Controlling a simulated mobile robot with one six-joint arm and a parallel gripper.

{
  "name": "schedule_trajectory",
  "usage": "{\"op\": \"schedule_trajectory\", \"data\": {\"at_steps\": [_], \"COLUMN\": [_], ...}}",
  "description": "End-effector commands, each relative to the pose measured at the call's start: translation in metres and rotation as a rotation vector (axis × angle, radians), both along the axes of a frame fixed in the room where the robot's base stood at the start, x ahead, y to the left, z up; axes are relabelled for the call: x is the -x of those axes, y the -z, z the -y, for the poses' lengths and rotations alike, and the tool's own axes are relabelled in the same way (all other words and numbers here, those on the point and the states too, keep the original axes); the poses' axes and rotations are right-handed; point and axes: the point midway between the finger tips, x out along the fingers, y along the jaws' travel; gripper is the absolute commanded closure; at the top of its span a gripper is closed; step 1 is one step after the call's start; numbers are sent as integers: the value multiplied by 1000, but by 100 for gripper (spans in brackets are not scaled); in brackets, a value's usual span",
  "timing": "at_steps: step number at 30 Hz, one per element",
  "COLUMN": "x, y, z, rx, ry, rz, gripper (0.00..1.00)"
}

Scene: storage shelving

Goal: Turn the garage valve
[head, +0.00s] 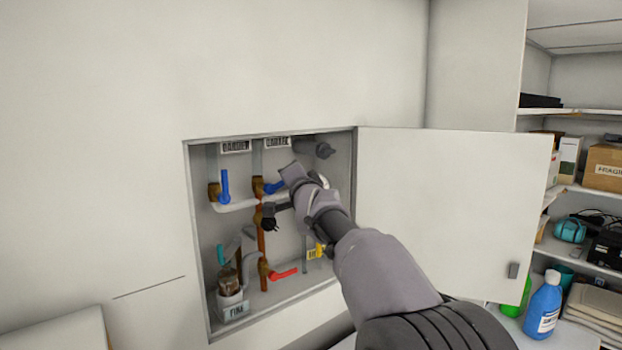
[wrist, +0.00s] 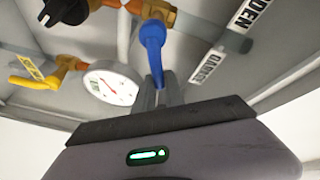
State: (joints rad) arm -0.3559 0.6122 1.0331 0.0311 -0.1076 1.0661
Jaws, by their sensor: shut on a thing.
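The garage valve has a blue lever (head: 273,187) on a brass body, below the right-hand label (head: 277,142) in the open wall cabinet. In the wrist view the blue lever (wrist: 154,45) reaches down from its brass body to my fingertips. My gripper (wrist: 160,90) is shut on the lever's free end. In the head view my gripper (head: 284,190) is at the lever, and my wrist partly covers it. The lever is tilted there, not upright.
A second blue lever (head: 225,187) stands upright to the left. A black knob (head: 268,217), red lever (head: 284,273), yellow lever (head: 320,250) and teal lever (head: 221,254) are nearby. A gauge (wrist: 110,87) is close. The cabinet door (head: 455,205) stands open to the right.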

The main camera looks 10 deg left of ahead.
Motion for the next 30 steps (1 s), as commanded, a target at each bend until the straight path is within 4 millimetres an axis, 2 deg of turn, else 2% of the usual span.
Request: {"op": "schedule_trajectory", "data": {"at_steps": [15, 30], "x": [-5, -4], "y": [17, 26], "z": [4, 4], "rx": [-261, -357], "ry": [0, -1], "rz": [-263, -359], "gripper": [100, 100]}}
